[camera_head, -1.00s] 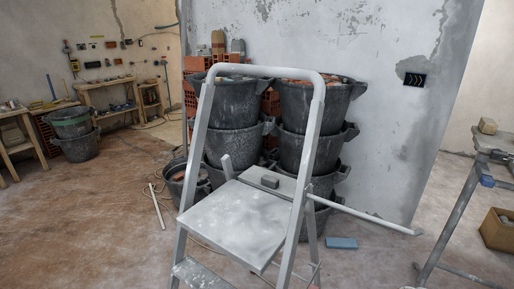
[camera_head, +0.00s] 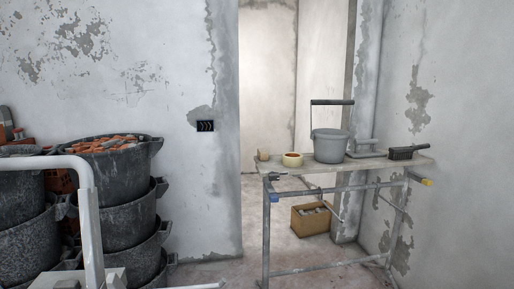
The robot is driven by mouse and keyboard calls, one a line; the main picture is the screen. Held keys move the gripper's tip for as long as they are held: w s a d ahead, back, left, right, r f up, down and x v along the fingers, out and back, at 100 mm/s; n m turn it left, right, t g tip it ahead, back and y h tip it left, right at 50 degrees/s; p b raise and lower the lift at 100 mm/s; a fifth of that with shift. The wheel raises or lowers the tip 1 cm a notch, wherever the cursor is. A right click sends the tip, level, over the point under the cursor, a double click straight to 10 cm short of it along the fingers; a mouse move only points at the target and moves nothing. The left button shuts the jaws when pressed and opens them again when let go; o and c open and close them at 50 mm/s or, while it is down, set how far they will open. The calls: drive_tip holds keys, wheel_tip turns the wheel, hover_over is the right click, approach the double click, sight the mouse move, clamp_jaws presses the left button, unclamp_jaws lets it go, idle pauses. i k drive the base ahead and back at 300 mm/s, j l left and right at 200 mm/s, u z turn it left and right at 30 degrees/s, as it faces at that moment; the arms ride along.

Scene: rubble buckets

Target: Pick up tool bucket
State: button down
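A light grey bucket (camera_head: 330,147) stands upright on a narrow work table (camera_head: 350,165) at the right. Its handle (camera_head: 332,102) stands up above the rim, with a dark grip bar on top. I cannot see inside the bucket. My gripper is not in view.
On the table are a small block (camera_head: 263,155), a yellowish tape roll (camera_head: 292,159) and a dark brush (camera_head: 403,152). A cardboard box (camera_head: 311,221) sits on the floor behind the table. A wall end stands between.

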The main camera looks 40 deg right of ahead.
sight(330, 146)
drive_tip(key=z, duration=1.35)
drive_tip(key=i+j+z, duration=0.25)
drive_tip(key=i+j, duration=0.55)
